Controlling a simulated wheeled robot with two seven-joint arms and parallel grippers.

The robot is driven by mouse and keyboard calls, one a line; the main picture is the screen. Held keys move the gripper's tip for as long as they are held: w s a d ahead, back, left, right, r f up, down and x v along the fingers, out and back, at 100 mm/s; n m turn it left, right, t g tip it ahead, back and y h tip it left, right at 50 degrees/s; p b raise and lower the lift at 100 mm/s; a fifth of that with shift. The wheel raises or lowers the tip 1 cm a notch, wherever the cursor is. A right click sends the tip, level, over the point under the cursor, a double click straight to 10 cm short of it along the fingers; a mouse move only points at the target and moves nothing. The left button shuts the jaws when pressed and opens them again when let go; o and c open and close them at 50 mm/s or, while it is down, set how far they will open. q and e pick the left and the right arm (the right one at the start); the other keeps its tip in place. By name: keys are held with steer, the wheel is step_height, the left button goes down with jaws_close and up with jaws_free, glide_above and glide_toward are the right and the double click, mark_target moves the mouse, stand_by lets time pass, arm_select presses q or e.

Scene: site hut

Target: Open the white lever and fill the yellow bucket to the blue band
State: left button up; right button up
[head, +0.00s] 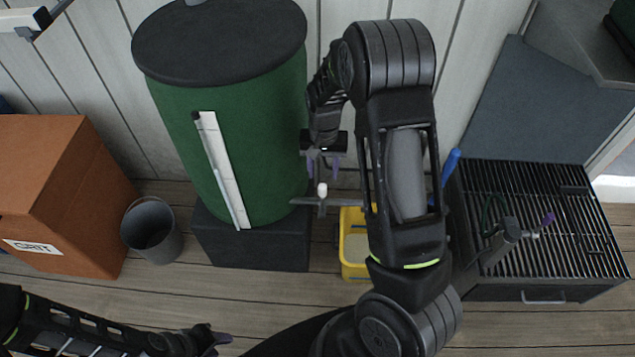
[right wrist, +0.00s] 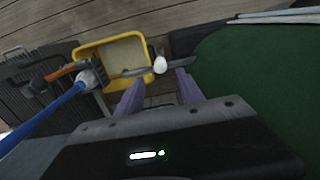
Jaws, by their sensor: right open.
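The green barrel (head: 245,140) stands on a black block, and a grey tap (head: 345,202) sticks out from its right side. The tap's white lever tip (head: 322,188) shows just below my right gripper (head: 323,172). In the right wrist view, the white tip (right wrist: 160,64) lies just beyond the open purple fingers of that gripper (right wrist: 158,86), with nothing gripped. The yellow bucket (head: 352,271) stands on the floor below the tap, partly hidden by my right arm.
A grey bin (head: 152,232) and an orange grit box (head: 50,180) stand left of the barrel. A slatted black rack (head: 540,215) stands at right, with a blue handle (head: 450,170) beside it. Wooden floor is clear in front of the block.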

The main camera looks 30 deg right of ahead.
mark_target(323, 185)
steer(key=shift+f, duration=0.15)
step_height(323, 185, down, 8)
steer(key=shift+r, duration=0.15)
stand_by(0.4)
steer(key=shift+c, duration=0.5)
jaws_close()
stand_by(0.9)
